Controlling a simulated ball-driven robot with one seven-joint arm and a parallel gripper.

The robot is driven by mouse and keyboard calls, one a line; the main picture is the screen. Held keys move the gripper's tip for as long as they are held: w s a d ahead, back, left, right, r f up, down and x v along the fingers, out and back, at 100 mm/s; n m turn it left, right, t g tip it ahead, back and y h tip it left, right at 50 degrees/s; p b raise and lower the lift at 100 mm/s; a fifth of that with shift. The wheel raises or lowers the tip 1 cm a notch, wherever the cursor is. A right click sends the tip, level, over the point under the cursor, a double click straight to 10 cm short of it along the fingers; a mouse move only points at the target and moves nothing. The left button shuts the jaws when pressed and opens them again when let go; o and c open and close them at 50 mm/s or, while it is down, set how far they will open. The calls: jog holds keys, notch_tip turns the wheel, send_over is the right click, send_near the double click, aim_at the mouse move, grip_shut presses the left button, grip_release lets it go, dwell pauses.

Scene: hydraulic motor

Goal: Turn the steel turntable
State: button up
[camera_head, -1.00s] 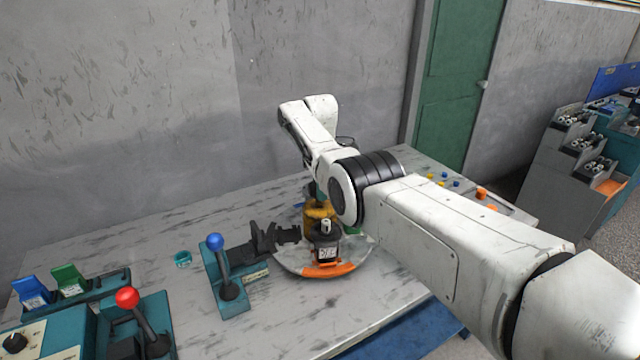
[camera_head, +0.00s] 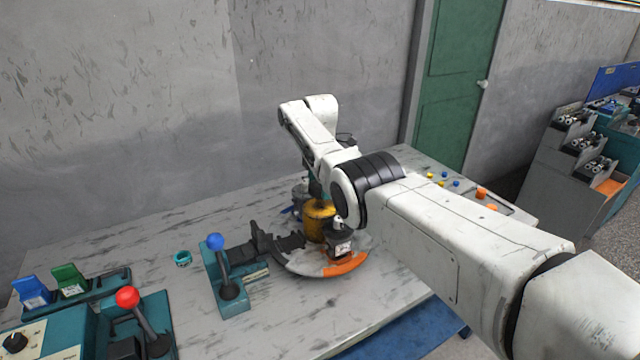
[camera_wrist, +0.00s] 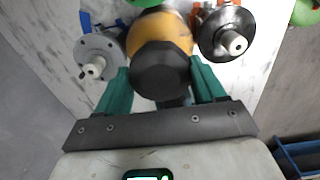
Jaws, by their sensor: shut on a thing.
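The steel turntable (camera_head: 305,270) lies on the bench in the head view, a round grey plate with an orange section (camera_head: 346,263) at its front right. A yellow motor body (camera_head: 318,222) stands at its middle, with a dark part (camera_head: 340,244) beside it. In the wrist view the yellow body (camera_wrist: 160,28) has a black many-sided knob (camera_wrist: 160,70) on top. My gripper (camera_wrist: 160,76) has its two green fingers on either side of this knob, shut on it. In the head view my arm hides most of the gripper and the turntable's right side.
A blue-knobbed lever (camera_head: 217,242) and a black clamp (camera_head: 262,242) stand just left of the turntable. A red-knobbed lever (camera_head: 128,298) is at the front left. The bench's front middle is clear.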

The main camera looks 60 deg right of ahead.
jog(key=shift+w+r, duration=0.15)
jog(key=o, duration=1.5)
notch_tip(320, 180, up, 11)
jog(key=shift+f+b, duration=0.2)
jog(key=shift+b, duration=0.45)
